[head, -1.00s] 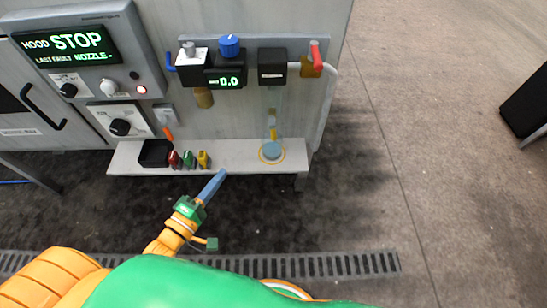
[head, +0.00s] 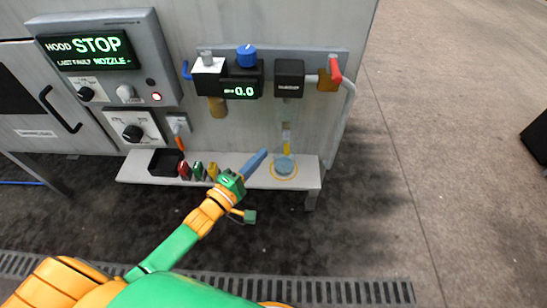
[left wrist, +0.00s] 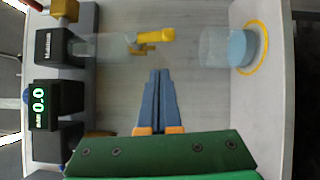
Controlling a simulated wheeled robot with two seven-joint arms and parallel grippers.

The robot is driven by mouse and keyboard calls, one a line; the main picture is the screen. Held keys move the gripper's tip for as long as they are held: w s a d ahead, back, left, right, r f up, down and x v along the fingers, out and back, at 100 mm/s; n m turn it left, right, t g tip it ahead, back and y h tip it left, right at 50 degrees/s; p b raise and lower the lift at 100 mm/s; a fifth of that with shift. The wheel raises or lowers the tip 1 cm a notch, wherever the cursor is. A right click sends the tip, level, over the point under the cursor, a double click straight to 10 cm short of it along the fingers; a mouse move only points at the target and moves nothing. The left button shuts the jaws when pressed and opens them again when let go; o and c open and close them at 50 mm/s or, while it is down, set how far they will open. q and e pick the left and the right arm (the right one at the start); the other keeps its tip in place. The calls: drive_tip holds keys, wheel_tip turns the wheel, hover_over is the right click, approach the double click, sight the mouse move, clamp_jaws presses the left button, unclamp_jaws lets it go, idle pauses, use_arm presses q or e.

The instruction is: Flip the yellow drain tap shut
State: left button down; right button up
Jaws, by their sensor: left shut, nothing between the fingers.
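The yellow drain tap (head: 286,136) sits below the clear tube under the black block on the wall. In the left wrist view the yellow tap (left wrist: 155,38) has its small lever at its left side, just beyond the fingertips. A clear vessel with a blue-grey base (head: 285,165) stands under it on a yellow ring; it also shows in the left wrist view (left wrist: 240,47). My left gripper (head: 264,153) is shut and empty, to the left of the tap and slightly lower, apart from it. Its fingers (left wrist: 160,72) point at the tap. My right gripper is out of view.
The white shelf (head: 235,178) holds a black tray (head: 165,161) and red, green and yellow small items at left. A red-handled valve (head: 335,70) and a display reading 0.0 (head: 240,91) are above.

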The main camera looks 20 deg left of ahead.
sight(286, 143)
use_arm(q)
drive_tip(key=d, duration=0.1)
drive_tip(key=w+d, duration=0.1)
drive_tip(key=d, duration=0.1)
drive_tip(key=shift+w+d+r, duration=0.15)
drive_tip(key=shift+w+d, duration=0.05)
drive_tip(key=shift+w, duration=0.05)
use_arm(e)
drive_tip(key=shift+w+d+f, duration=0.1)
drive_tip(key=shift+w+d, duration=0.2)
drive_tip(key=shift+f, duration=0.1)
use_arm(q)
drive_tip(key=shift+d+f+n+t+b, duration=0.2)
drive_tip(key=shift+n+t+b, duration=0.2)
drive_tip(key=shift+b, duration=0.25)
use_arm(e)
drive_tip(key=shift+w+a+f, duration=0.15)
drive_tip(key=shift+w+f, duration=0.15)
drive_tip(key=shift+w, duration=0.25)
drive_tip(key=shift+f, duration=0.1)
